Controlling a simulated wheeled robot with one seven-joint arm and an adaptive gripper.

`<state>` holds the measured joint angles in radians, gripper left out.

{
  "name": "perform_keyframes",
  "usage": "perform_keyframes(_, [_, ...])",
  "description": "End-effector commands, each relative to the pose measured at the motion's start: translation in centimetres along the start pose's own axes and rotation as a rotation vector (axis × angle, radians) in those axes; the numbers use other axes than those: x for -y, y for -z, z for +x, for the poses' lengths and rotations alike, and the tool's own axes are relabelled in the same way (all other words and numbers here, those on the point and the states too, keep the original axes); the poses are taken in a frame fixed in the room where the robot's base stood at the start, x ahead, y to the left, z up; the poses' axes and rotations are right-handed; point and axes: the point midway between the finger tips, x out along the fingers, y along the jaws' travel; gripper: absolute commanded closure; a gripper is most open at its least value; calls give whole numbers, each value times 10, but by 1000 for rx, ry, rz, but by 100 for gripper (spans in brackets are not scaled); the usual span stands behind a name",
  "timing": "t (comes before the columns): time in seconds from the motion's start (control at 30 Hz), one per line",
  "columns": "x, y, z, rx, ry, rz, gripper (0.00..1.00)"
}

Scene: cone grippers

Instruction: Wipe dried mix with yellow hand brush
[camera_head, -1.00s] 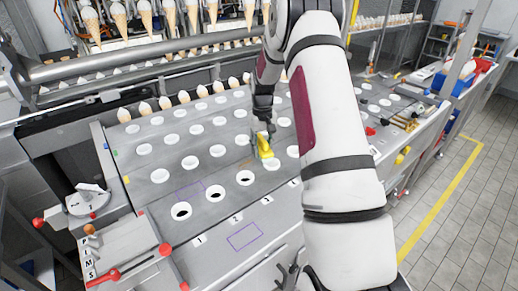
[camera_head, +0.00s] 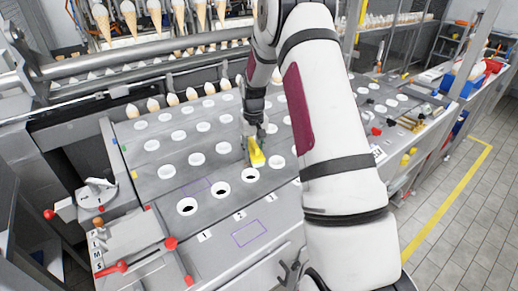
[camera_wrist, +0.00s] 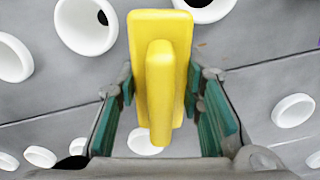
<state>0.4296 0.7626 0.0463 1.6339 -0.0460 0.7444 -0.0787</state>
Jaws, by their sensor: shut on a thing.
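The yellow hand brush (camera_head: 256,156) is in my gripper (camera_head: 254,138), low over the grey sloped panel (camera_head: 150,180) with white-ringed holes. In the wrist view the brush's yellow back and raised handle (camera_wrist: 160,80) sit between the teal finger pads, and my gripper is shut on it. The bristles are hidden beneath the brush, so I cannot tell whether they touch the panel. A few small orange-brown specks (camera_wrist: 202,44), perhaps dried mix, show on the panel right of the brush in the wrist view. Anything under the brush is hidden.
White hole rings (camera_wrist: 86,26) stand out from the panel around the brush. Cones (camera_head: 152,105) line the panel's back edge. A control box with red knobs (camera_head: 120,250) is at front left. My arm hides part of the panel's right side.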

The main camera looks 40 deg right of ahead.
Motion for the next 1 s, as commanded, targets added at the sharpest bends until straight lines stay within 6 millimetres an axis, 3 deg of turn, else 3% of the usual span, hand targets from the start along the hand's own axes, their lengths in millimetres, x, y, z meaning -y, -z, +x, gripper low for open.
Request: perform_keyframes(1.0, [53,-16,1,4,1,-3,100])
